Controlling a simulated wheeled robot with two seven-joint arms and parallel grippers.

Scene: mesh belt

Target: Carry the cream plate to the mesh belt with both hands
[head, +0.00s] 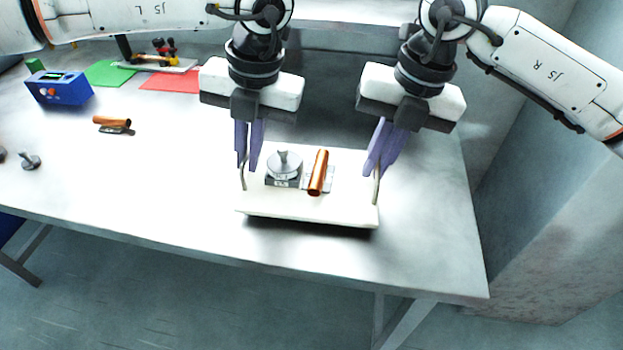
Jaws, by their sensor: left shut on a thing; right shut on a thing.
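The cream plate (305,213) is near the right part of the metal table, with an upright metal handle on its left and right sides. My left gripper (247,160) is shut on the left handle (243,180). My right gripper (381,165) is shut on the right handle (376,190). On the plate are a grey metal weight on a small block (283,168) and a copper cylinder (318,172) on a small holder. The plate looks level; I cannot tell whether it touches the table. I cannot make out the mesh belt for certain; a dark surface (330,112) lies behind the grippers.
On the metal table (170,185), a copper cylinder (112,121), a blue device (59,88), green (110,73) and red (170,82) mats and small metal weights (31,161) are at the left. The table's front edge runs close before the plate. A wall stands at right.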

